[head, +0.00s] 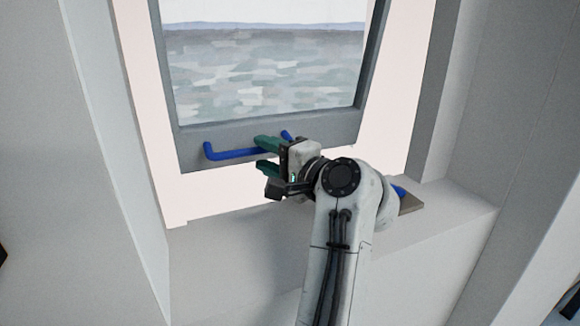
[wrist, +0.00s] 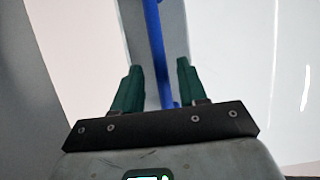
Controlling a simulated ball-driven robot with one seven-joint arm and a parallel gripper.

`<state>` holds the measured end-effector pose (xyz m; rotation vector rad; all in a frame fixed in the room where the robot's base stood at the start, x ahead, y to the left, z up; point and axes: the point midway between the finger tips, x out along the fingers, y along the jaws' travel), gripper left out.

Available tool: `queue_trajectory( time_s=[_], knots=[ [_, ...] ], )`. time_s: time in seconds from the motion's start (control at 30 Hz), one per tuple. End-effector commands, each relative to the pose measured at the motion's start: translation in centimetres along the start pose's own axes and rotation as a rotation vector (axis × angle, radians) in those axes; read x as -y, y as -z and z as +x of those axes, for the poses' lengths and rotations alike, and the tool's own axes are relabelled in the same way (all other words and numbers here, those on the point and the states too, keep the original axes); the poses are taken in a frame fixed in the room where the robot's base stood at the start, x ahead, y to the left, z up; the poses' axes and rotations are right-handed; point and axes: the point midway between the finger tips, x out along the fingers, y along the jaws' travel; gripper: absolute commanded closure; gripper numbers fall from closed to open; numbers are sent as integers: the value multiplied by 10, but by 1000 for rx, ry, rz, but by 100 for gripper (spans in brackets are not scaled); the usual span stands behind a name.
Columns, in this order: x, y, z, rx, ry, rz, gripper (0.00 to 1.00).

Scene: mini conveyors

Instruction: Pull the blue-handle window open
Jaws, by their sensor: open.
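The window (head: 190,146) has a grey frame around a pane showing a painted-looking sea view. Its blue handle (head: 232,154) is a horizontal bar on the lower frame rail, bent at its ends. My gripper (head: 262,154) is in front of the bar's right part, with one green finger above it and one below it in the head view. In the wrist view, the blue handle (wrist: 154,40) runs between the two open fingers (wrist: 156,85). Part of the handle is hidden behind my gripper. I cannot tell whether the fingers touch the bar.
A pale ledge (head: 450,215) lies below the window on the right. A flat beige-grey piece with something blue (head: 400,191) on it sits there, partly hidden by my arm. White walls (head: 100,110) enclose the window recess on both sides.

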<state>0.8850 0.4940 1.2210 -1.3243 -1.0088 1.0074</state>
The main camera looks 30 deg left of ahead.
Motion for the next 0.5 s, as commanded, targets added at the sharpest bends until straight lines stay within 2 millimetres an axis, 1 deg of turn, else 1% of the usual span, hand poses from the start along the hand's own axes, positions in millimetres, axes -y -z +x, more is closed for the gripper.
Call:
queue_trajectory(
  time_s=[0.03, 0.1, 0.3, 0.4, 0.5],
  knots=[
    [-2, 1, -11, -4, 1, -2, 58],
    [-2, 1, -24, -3, 1, -2, 58],
    [-2, 1, -59, -3, 0, -2, 58],
    [-1, 1, -71, -2, 2, -1, 58],
    [-1, 0, -77, 0, 0, -1, 58]
  ],
)
